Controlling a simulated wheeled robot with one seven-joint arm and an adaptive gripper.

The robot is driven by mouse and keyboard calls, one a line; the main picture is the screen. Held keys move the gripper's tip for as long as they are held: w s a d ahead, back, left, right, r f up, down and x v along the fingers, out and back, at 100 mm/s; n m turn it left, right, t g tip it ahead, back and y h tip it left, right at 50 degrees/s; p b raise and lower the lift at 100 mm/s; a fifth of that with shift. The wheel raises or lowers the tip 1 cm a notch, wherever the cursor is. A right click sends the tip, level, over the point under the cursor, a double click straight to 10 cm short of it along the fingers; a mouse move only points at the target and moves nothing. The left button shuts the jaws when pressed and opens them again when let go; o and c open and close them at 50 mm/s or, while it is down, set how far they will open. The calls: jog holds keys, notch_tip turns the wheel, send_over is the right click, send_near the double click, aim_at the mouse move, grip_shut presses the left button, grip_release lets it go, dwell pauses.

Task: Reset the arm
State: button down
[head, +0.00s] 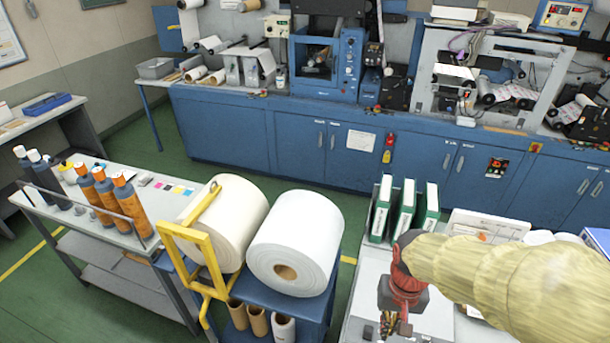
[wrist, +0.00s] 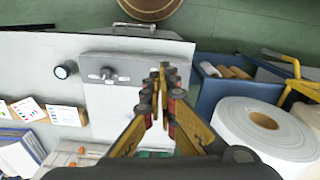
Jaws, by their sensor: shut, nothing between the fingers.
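My arm, in a pale yellow sleeve, reaches in from the right edge of the head view. Its red and dark wrist ends in my gripper (head: 394,326), which points down over the white-topped table (head: 434,318) at the lower right. In the wrist view my gripper (wrist: 162,78) shows two yellow fingers with dark and red tips close together, with nothing held between them. Below the fingertips is a grey plate with a small knob (wrist: 110,75) on the table. The contact distance to the table cannot be told.
Green-and-white binders (head: 403,208) stand beside my wrist. A large white roll (head: 315,235) sits on a blue cart left of the table. A small dark-capped round item (wrist: 65,70) and printed cards (wrist: 66,111) lie on the table. Green floor is open behind.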

jog(key=s+r+n+t+b, duration=0.2)
jog(key=s+r+t+b, duration=0.3)
jog(key=r+b, duration=0.3)
jog(key=shift+r+t, duration=0.25)
jog(key=shift+t, duration=0.15)
jog(key=c, duration=2.6)
grip_release()
